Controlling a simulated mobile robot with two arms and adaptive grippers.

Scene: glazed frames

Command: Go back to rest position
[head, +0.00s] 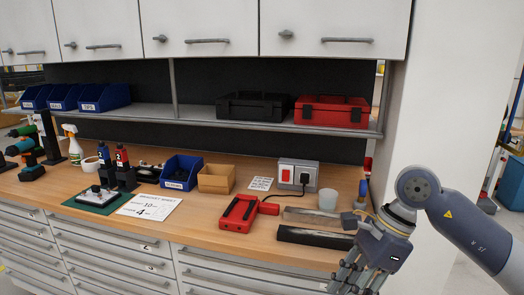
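My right gripper (354,283) hangs at the lower right, in front of the workbench (225,198) edge. Its fingers point down with gaps between them, and nothing shows between them; it looks open. The fingertips are close to the bottom edge of the picture. My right arm comes in from the right side. My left gripper is not in view.
A blue bin (181,173), cardboard box (216,178) and socket box (298,174) stand behind. A white wall (455,90) rises at right.

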